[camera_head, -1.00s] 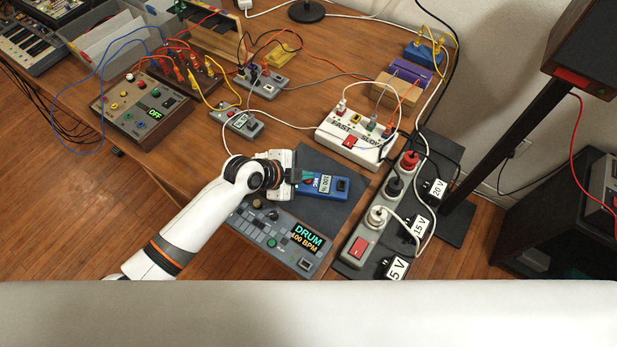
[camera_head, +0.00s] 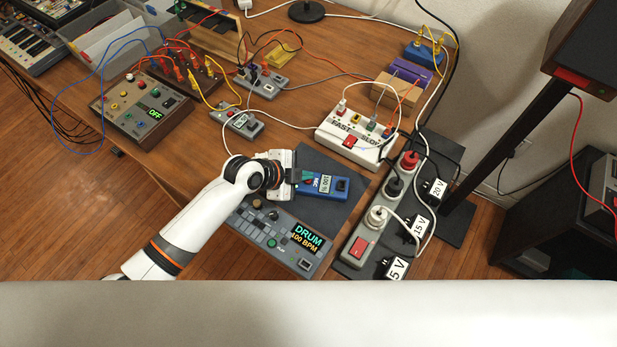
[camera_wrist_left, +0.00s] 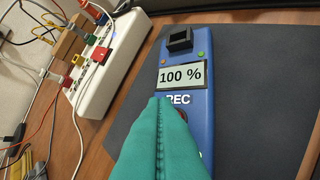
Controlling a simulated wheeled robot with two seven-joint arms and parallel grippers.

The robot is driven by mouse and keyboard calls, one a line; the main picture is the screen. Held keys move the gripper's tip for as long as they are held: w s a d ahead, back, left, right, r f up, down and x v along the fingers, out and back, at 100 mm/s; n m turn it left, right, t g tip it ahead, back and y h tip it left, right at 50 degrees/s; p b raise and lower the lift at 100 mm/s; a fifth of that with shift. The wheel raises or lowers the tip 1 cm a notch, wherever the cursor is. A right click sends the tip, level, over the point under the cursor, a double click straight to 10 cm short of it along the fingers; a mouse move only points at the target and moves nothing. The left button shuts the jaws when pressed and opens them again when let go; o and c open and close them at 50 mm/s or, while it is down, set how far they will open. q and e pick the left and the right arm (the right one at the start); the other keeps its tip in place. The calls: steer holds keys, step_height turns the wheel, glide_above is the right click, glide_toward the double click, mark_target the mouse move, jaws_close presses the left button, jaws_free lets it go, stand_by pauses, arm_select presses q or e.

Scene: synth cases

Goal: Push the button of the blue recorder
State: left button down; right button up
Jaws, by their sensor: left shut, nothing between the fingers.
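The blue recorder (camera_head: 336,194) lies on a dark grey mat (camera_head: 349,213) near the table's front edge. In the left wrist view, the recorder (camera_wrist_left: 202,75) has a display (camera_wrist_left: 186,77) reading "100 %", a black block at its top end and a "REC" label. My left gripper (camera_head: 307,178) is over the recorder's left half. Its teal fingers (camera_wrist_left: 168,103) are together, with nothing between them, and cover the area just below the label. A sliver of red shows beside the fingers; the rest of the button is hidden. I cannot tell whether the fingertips touch it. My right gripper is not in view.
A drum machine (camera_head: 262,230) lies in front of the mat. A power strip (camera_head: 372,232) with plugs stands to the right, and a white switch box (camera_head: 350,140) behind. Cables, a small grey meter (camera_head: 237,121) and a brown box (camera_head: 140,106) fill the table leftward.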

mark_target(304, 184)
arm_select(q)
steer(key=shift+f, duration=0.15)
steer(key=shift+f+b, duration=0.3)
steer(key=shift+b, duration=0.05)
steer(key=shift+f, duration=0.1)
stand_by(0.3)
steer(key=shift+r+p, duration=0.4)
steer(key=shift+r, duration=0.15)
step_height(304, 184, up, 6)
steer(key=p, duration=0.5)
stand_by(0.3)
